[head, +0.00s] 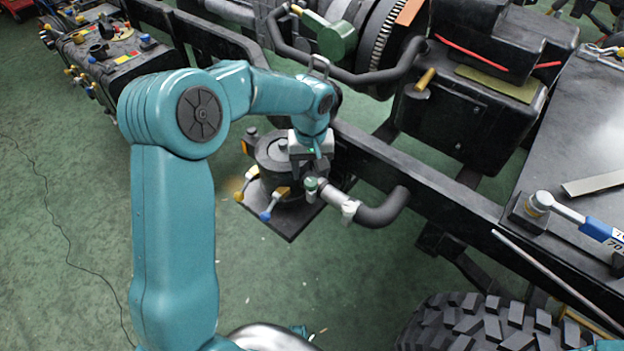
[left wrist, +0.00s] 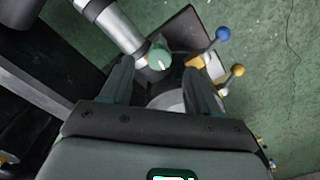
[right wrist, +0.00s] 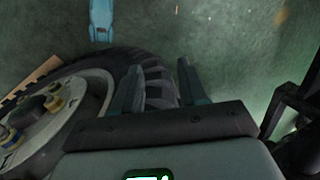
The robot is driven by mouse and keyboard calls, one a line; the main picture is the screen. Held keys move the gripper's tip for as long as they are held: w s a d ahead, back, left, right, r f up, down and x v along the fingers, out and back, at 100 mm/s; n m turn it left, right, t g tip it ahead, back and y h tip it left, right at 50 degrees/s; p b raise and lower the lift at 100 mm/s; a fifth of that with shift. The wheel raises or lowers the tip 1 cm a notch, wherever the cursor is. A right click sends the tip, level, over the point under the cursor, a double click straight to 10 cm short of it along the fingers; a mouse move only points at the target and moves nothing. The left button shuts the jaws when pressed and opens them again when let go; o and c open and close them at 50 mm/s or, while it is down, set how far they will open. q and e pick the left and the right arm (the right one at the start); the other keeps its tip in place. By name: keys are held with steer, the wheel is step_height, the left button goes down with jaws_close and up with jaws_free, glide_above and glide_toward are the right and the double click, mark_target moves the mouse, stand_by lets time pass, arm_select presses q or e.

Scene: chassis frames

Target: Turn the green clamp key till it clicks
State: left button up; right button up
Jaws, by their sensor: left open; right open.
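The green clamp key (head: 311,186) sits on a silver pipe fitting beside the black canister unit. My left gripper is open, and I see no clear contact with the key. In the head view my left gripper (head: 306,170) reaches down over the canister from above. My right gripper (right wrist: 160,68) is open and empty, above a large tyre.
Levers with blue (head: 265,215) and yellow (head: 240,196) knobs stand close by the key. A black hose (head: 385,208) curves right from the fitting. The black chassis rail (head: 420,180) runs behind. A knobbly tyre (head: 470,325) is at lower right.

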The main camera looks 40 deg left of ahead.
mark_target(310, 182)
arm_select(q)
steer(key=shift+f, duration=1.95)
steer(key=c, duration=1)
steer(key=shift+c, duration=0.2)
steer(key=shift+m, duration=0.3)
steer(key=m+p, duration=0.1)
steer(key=m, duration=0.4)
steer(key=shift+a+m, duration=0.1)
steer(key=shift+m, duration=0.2)
steer(key=m+p, duration=0.1)
steer(key=m, duration=0.4)
steer(key=shift+m, duration=0.4)
